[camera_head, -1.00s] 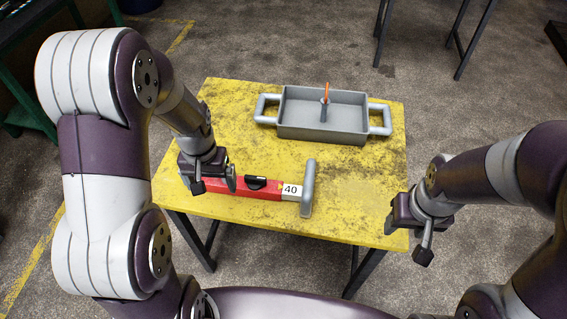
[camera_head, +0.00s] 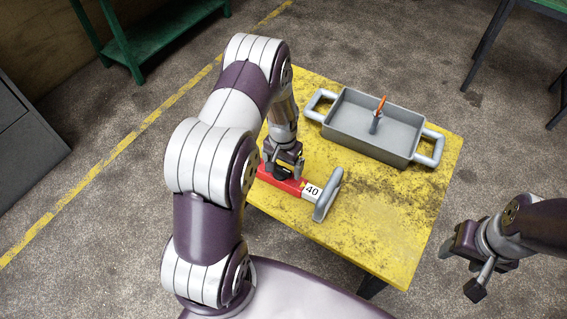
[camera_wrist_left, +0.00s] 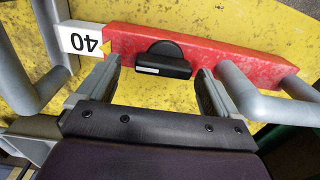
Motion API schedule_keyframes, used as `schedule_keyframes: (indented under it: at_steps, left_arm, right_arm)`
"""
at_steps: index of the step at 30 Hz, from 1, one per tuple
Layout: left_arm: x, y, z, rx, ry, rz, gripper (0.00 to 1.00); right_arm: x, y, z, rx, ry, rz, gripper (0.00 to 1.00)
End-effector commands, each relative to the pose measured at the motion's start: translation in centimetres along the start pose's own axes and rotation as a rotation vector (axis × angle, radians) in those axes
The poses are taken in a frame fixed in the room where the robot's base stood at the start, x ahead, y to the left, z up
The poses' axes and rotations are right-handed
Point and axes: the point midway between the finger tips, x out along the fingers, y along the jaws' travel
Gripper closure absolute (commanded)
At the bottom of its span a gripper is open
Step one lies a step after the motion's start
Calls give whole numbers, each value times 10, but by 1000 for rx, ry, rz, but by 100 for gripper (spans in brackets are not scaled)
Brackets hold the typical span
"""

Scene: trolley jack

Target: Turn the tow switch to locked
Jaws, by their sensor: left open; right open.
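The red bar (camera_head: 293,187) lies on the yellow table, with a white "40" label (camera_head: 312,191) near its right end. In the left wrist view, a black switch (camera_wrist_left: 163,62) sits on the red bar (camera_wrist_left: 235,62), its grip lying roughly along the bar, a small white mark on it. In the head view the gripper largely hides the switch. My right gripper (camera_head: 467,268) is open and empty, off the table's right side.
A grey tray (camera_head: 345,120) with two handles and an upright orange-tipped lever (camera_head: 380,107) stands at the table's back. A grey T-shaped end (camera_head: 328,195) rises beside the label. The yellow table (camera_head: 390,225) is clear at front right.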

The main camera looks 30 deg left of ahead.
Motion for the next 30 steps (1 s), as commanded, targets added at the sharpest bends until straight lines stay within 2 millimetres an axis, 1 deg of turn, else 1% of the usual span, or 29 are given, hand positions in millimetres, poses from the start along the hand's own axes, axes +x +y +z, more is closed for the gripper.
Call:
schedule_keyframes:
  at_steps: [4, 11, 14, 15, 16, 17, 24, 30]
  left_arm:
    - [8, 0, 0, -1, 0, 0, 6]
    - [10, 0, 0, -1, 0, 0, 6]
    - [10, 0, 0, -1, 0, 0, 36]
    - [10, 0, 0, -1, 0, 0, 49]
    - [10, 0, 0, -1, 0, 0, 58]
    - [9, 0, 0, -1, 0, 0, 63]
    - [9, 0, 0, -13, 1, 0, 62]
    - [9, 0, -1, -86, 1, 0, 62]
  right_arm:
    - [-2, 0, 0, 0, 0, 0, 45]
    - [-1, 0, 0, 0, 0, 0, 45]
    - [-1, 0, 0, 0, 0, 0, 45]
    - [-1, 0, 0, 0, 0, 0, 45]
    - [-1, 0, 0, 0, 0, 0, 45]
    - [-1, 0, 0, 0, 0, 0, 45]
    - [-1, 0, 0, 0, 0, 0, 45]
    - [0, 0, 0, 0, 0, 0, 45]
